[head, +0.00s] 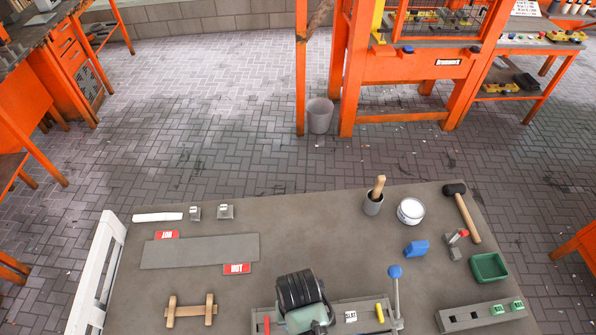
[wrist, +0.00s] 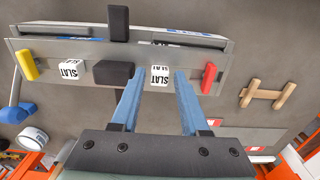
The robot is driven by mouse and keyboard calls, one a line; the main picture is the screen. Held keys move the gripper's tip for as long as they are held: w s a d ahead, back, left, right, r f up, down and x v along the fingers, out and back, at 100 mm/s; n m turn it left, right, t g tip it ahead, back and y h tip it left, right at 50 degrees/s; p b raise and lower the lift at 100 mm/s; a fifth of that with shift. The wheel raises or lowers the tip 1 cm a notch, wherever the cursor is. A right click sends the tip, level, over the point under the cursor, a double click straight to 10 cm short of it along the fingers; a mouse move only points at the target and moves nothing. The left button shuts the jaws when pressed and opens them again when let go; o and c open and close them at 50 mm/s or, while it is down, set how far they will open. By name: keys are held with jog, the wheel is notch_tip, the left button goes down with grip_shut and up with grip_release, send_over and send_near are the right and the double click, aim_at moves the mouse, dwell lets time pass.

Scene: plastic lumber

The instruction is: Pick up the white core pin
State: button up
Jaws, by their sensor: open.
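The white core pin, which I take to be the plain white rod (head: 158,217), lies flat at the far left of the table in the head view. I cannot make it out in the wrist view. My gripper (wrist: 158,77) is open, its two blue fingers apart, above the grey fixture (wrist: 215,60) at the table's front. A white SLAT block (wrist: 159,78) shows between the fingertips, and nothing is held. In the head view my arm's end hides the fingers. The gripper is far to the right of and nearer than the white rod.
Two small metal blocks (head: 210,212) lie right of the rod. A grey plate (head: 200,250) with red HOT signs (head: 237,268) lies in front of it. A wooden piece (head: 190,310) is at front left, a white rack (head: 97,275) at the left edge. A blue-knobbed lever (head: 396,290) stands right.

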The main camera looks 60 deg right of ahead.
jog(key=shift+f, duration=0.7)
jog(key=shift+c, duration=0.3)
grip_shut()
